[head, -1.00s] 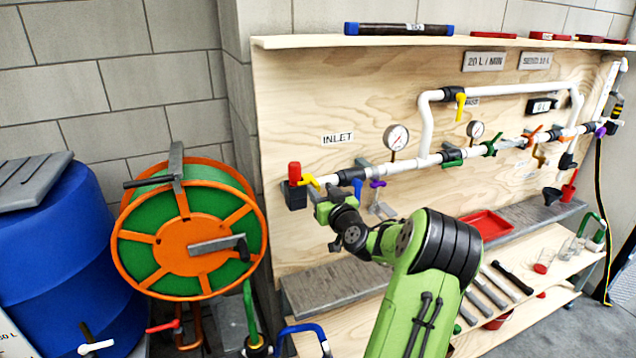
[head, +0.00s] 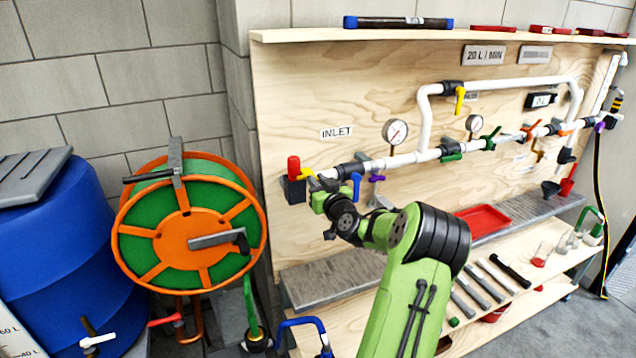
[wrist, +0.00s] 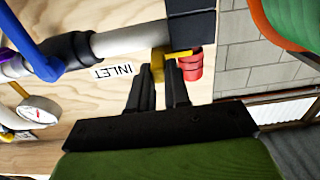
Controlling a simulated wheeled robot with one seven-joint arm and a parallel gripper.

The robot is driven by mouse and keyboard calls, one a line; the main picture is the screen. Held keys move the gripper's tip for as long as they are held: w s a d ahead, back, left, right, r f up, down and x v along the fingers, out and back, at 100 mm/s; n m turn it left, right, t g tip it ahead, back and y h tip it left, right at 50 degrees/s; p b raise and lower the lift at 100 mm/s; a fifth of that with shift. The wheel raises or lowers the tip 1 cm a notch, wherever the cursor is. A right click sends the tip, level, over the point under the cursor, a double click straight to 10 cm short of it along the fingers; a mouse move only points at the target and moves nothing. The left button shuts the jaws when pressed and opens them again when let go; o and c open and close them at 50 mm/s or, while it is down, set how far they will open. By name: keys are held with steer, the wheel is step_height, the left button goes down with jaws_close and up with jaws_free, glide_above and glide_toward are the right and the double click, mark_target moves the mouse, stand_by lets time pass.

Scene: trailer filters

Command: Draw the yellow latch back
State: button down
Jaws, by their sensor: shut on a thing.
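The yellow latch (head: 307,173) is at the left end of the white pipe, beside the red cap (head: 293,167) and the dark block (head: 293,190) under the INLET label. My gripper (head: 314,187) is at the latch, and its fingers are mostly hidden in the head view. In the wrist view, my gripper (wrist: 159,75) is shut on the yellow latch (wrist: 158,64), with a dark finger on each side. A thin yellow part of it reaches toward the red cap (wrist: 192,66).
A blue lever (head: 356,186) and a purple lever (head: 376,178) are close to the right of my gripper. A pressure gauge (head: 395,131) stands above the pipe. The hose reel (head: 186,239) is to the left. A red tray (head: 484,220) lies on the shelf at right.

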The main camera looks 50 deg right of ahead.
steer(key=shift+s+d+r+b, duration=0.1)
steer(key=shift+s+d+b, duration=0.2)
steer(key=shift+d+b, duration=0.2)
steer(key=shift+s+d+r+b, duration=0.1)
steer(key=shift+s+d+b, duration=0.2)
steer(key=shift+d+b, duration=0.15)
steer(key=c, duration=1.4)
jaws_free()
steer(key=shift+d, duration=0.1)
steer(key=shift+c, duration=0.2)
steer(key=o, duration=0.4)
steer(key=shift+d+f, duration=0.1)
steer(key=shift+f, duration=0.05)
steer(key=shift+c, duration=0.2)
